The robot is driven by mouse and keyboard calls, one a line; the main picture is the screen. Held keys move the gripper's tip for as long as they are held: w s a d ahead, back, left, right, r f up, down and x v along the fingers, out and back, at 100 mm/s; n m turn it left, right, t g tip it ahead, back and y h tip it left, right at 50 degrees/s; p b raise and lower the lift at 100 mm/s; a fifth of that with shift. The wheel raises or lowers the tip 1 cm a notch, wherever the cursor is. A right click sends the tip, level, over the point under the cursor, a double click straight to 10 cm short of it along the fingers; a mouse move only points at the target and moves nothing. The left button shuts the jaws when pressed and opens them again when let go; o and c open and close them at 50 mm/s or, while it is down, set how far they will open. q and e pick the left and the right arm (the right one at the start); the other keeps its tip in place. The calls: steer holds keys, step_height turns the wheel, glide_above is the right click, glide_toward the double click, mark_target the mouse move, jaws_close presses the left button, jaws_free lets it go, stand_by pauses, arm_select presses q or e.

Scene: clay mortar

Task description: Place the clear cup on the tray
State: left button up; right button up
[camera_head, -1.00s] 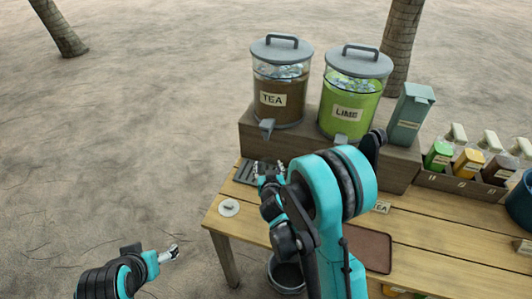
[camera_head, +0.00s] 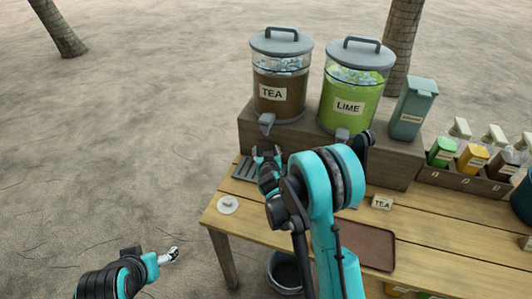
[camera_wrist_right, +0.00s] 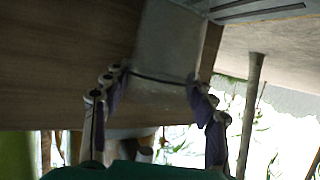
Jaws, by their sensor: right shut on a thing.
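The clear cup (camera_wrist_right: 168,45) is a pale see-through shape between the fingers of my right gripper (camera_wrist_right: 160,92) in the right wrist view. That gripper is shut on it. In the head view my right gripper (camera_head: 267,155) is over the table's far left part, in front of the tea dispenser; I cannot make out the cup there. The brown tray (camera_head: 368,246) lies on the table to the right of my right arm, which covers its left part. My left gripper (camera_head: 168,256) is left of the table, over the sand; its fingers are too small to read.
The tea dispenser (camera_head: 280,75) and lime dispenser (camera_head: 352,90) stand on a wooden riser (camera_head: 395,165). A dark drip grate (camera_head: 243,172) and a white disc (camera_head: 228,205) are on the table's left end. Bottles in a crate (camera_head: 455,185) stand at right. A bucket (camera_head: 286,272) is below.

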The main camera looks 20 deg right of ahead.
steer(key=shift+f, duration=0.2)
steer(key=o, duration=1.2)
steer(key=shift+r, duration=0.1)
